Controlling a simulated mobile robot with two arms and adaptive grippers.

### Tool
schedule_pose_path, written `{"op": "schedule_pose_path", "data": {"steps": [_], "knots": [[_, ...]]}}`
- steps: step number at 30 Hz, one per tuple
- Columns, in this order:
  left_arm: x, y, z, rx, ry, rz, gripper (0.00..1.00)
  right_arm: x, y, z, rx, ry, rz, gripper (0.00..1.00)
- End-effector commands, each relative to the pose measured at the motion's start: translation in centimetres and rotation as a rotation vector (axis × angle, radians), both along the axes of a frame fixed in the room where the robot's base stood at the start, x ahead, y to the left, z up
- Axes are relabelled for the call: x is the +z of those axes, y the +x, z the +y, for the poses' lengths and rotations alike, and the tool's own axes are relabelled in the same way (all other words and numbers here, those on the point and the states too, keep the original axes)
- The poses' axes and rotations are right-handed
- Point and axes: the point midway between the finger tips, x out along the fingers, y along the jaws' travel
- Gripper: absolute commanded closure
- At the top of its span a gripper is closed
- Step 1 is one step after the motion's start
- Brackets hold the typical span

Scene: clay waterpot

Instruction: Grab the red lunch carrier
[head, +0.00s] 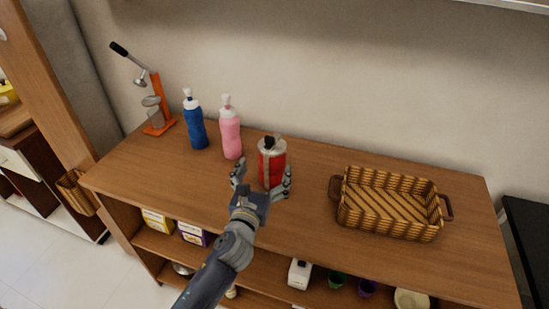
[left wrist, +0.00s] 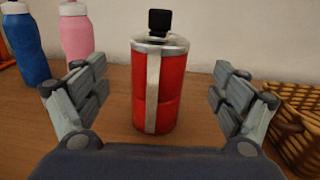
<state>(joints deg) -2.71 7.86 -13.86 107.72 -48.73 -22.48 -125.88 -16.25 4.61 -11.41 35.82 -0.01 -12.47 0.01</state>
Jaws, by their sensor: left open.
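The red lunch carrier (head: 273,163) stands upright on the wooden counter top, a red cylinder with a silver lid, a silver side strap and a black top knob. In the left wrist view the carrier (left wrist: 158,85) stands centred between the two fingers, slightly beyond them. My left gripper (head: 262,180) is open, with its fingers to either side of the carrier's near side. In the left wrist view the left gripper (left wrist: 160,95) shows clear gaps between each finger and the carrier. My right gripper is not in view.
A pink bottle (head: 230,135) and a blue bottle (head: 195,124) stand left of the carrier. An orange juicer press (head: 159,105) stands further left. A wicker basket (head: 388,203) sits to the right. Bare counter (head: 310,175) lies between carrier and basket.

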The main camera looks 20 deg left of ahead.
Motion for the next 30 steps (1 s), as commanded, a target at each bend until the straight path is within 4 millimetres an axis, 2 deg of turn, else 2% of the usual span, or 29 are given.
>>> {"op": "schedule_pose_path", "data": {"steps": [4,10,14,21,25,30], "knots": [[0.2,2.4,0.1,0.002,-0.002,-0.002,0.10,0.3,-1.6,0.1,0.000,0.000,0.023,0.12],[0.0,4.0,0.2,0.001,-0.002,0.000,0.10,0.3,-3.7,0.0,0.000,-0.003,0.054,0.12],[0.1,4.9,0.2,0.001,-0.002,-0.001,0.10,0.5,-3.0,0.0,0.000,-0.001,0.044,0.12],[-0.2,7.9,0.5,0.002,-0.003,0.000,0.10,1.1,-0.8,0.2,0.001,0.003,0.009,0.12],[-0.3,8.9,0.5,0.001,-0.003,0.000,0.10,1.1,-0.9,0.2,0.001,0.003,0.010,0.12],[-0.3,9.2,0.5,0.001,-0.002,0.000,0.10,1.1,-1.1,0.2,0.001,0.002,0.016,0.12]]}}
